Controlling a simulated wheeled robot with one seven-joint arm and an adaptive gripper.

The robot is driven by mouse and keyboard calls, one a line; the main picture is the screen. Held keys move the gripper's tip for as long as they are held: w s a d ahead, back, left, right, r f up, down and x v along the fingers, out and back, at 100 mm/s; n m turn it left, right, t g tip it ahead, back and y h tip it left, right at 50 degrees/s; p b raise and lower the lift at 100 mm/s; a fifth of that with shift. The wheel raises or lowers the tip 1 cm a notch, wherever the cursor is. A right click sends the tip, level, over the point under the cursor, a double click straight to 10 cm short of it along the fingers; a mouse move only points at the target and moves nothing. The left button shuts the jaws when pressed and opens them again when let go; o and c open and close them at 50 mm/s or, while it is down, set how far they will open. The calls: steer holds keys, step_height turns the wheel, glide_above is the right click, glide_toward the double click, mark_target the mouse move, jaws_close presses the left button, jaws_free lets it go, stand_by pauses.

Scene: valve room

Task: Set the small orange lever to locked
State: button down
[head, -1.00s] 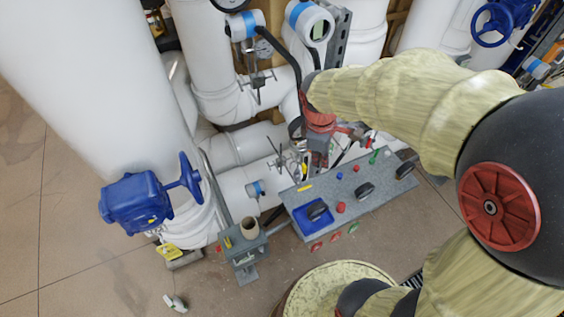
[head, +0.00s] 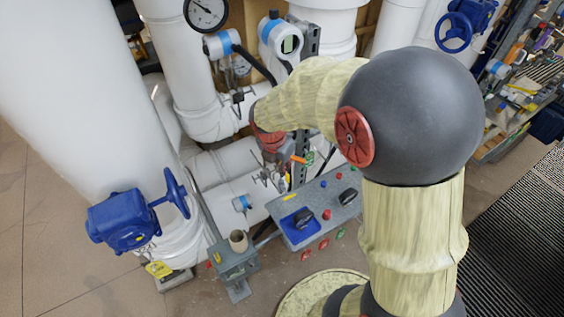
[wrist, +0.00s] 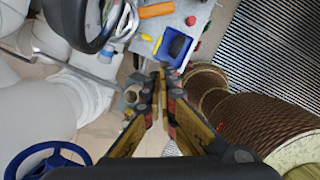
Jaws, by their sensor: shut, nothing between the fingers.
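A small orange lever (head: 298,159) shows in the head view just behind the grey control panel, beside my red wrist. In the wrist view, what looks like the same orange lever (wrist: 156,10) lies at the top edge, beyond my fingertips and apart from them. My gripper (wrist: 163,70) is shut and empty in the wrist view, its fingertips in line with the area near the panel's blue plate. In the head view my arm and wrist hide the fingers. The lever's pivot and any lock marking cannot be made out.
A small grey stand (head: 236,262) holds a beige cup (head: 238,240). A blue valve actuator (head: 122,221) and thick white pipes stand left. Floor is open at the lower left.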

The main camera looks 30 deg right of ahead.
mark_target(298, 159)
steer(key=w+d+f, duration=0.2)
steer(key=d+f, duration=0.2)
steer(key=f, duration=0.1)
steer(key=shift+w+d+p, duration=0.25)
steer(key=shift+d+p, duration=0.05)
steer(key=shift+d, duration=0.1)
steer(key=shift+w+d+p, duration=0.25)
steer(key=shift+d+p, duration=0.6)
steer(key=shift+p, duration=0.4)
steer(key=shift+a+r, duration=0.1)
